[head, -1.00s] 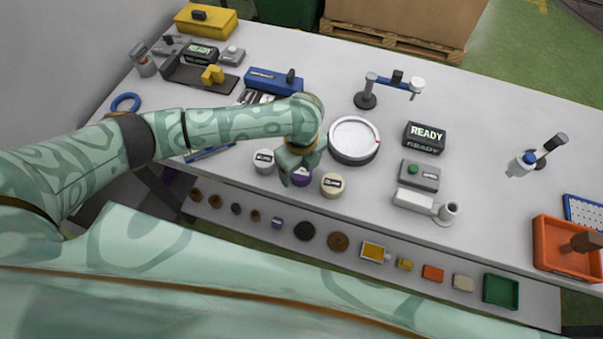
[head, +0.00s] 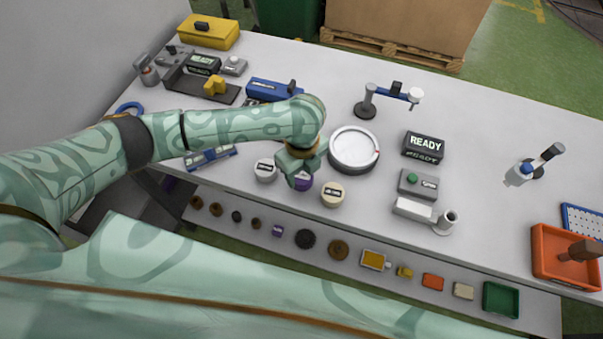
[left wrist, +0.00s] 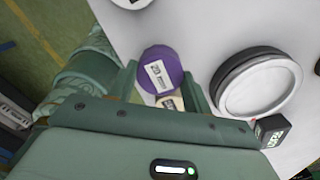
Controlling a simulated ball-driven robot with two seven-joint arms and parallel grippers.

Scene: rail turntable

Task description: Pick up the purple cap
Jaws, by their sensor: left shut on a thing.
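The purple cap (head: 303,184) is on the worktable between a white cap (head: 265,170) and a cream cap (head: 332,194). My left gripper (head: 297,178) is down at the purple cap and shut on it, partly hiding it in the head view. In the left wrist view the purple cap (left wrist: 163,68) shows its pale label between the two fingers, with part of the cream cap (left wrist: 170,103) beside it. I cannot tell whether the purple cap is clear of the tabletop. My right gripper is not in view.
A round white turntable (head: 354,149) stands close to the right of my left gripper. A READY display (head: 424,147) and a green-button box (head: 418,183) are farther right. A lower shelf (head: 360,279) holds several small parts. An orange tray (head: 543,267) is at far right.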

